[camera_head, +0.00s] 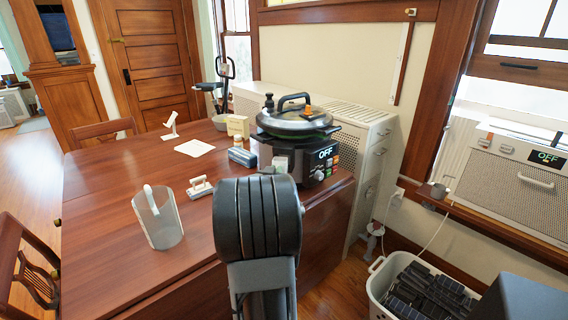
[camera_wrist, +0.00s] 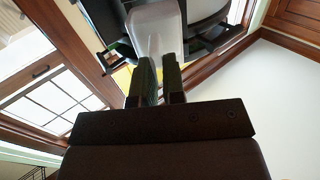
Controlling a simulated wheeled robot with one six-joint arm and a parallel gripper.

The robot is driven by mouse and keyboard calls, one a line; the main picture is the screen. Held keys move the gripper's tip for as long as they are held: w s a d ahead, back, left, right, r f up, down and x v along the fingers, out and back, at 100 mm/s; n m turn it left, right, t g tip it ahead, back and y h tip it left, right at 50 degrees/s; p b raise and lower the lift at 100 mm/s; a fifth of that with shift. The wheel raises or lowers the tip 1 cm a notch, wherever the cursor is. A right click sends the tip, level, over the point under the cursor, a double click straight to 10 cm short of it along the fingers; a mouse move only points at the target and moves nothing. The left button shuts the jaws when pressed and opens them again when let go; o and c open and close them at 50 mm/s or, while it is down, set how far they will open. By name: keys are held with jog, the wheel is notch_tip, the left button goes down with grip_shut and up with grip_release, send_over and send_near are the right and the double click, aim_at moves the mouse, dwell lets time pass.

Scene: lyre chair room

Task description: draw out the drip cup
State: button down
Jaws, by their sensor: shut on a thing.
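The drip cup (camera_wrist: 155,20) is a pale, translucent piece in the wrist view, close against the cooker's dark side. My gripper (camera_wrist: 159,64) is shut on its narrow tab, one dark finger on each side. I cannot tell how far the cup sits in its mount. The cooker (camera_head: 318,160) is black with a lit "OFF" panel and a metal lid on top, standing at the table's right end. In the head view my arm hides the gripper and most of the cup's area.
A perforated cabinet (camera_head: 366,140) stands behind the cooker. A basket (camera_head: 378,287) of dark pieces is on the floor at right.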

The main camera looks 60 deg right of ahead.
jog(key=shift+a, duration=0.25)
dwell(0.4)
jog(key=shift+s+a+r+p, duration=0.3)
jog(key=shift+a+r+p, duration=0.15)
jog(key=shift+a+r, duration=0.35)
jog(key=shift+s+a+r, duration=0.15)
jog(key=shift+a+r, duration=0.05)
jog(key=shift+a, duration=0.45)
